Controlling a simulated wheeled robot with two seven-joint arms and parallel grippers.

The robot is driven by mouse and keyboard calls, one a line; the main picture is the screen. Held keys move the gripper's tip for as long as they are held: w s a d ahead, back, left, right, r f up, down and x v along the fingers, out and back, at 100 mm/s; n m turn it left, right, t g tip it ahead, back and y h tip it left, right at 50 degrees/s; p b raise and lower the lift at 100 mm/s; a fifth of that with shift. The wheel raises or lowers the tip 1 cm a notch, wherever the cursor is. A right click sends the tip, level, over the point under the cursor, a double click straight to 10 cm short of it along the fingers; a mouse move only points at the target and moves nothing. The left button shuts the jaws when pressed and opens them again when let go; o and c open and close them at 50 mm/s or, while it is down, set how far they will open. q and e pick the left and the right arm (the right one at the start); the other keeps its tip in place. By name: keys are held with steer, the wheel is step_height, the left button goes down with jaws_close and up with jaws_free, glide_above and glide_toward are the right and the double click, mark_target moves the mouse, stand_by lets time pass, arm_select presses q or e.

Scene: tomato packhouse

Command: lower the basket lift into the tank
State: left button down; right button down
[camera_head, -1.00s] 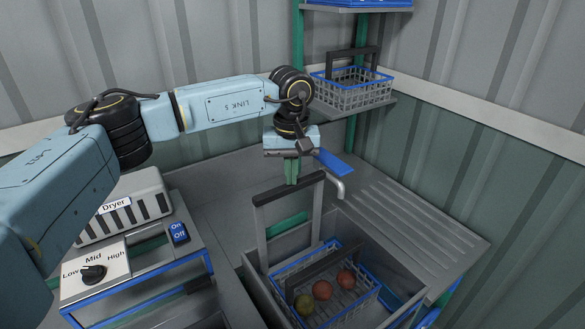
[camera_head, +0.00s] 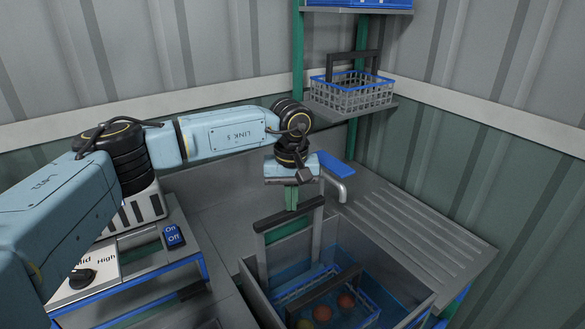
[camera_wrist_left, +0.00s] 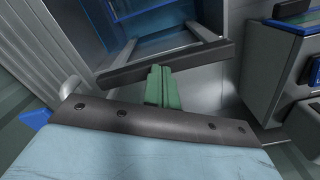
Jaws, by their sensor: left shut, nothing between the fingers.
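The basket lift (camera_head: 290,214), a grey frame with a dark top bar, stands in the tank (camera_head: 350,240) at lower centre. At its foot a grey basket with a blue rim (camera_head: 366,302) holds tomatoes (camera_head: 346,301), tinted blue as if under water. The lift's bar also crosses the left wrist view (camera_wrist_left: 200,57). My left gripper (camera_head: 291,204) is shut and empty, its green fingers pointing down at the bar. In the left wrist view the fingertips (camera_wrist_left: 158,74) look close against the bar; contact is not certain. My right gripper is out of view.
A tap (camera_head: 341,190) and a ribbed drainboard (camera_head: 420,230) lie right of the lift. A dryer (camera_head: 135,212) with an On/Off switch (camera_head: 173,236) and a dial (camera_head: 82,279) stands left. Another basket (camera_head: 350,95) sits on a shelf behind.

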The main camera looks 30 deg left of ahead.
mark_target(291, 216)
arm_select(q)
steer(key=shift+f+b, duration=1.4)
steer(key=shift+f, duration=1)
step_height(291, 216, up, 16)
steer(key=p, duration=1)
steer(key=shift+r, duration=0.2)
steer(key=shift+f, duration=0.1)
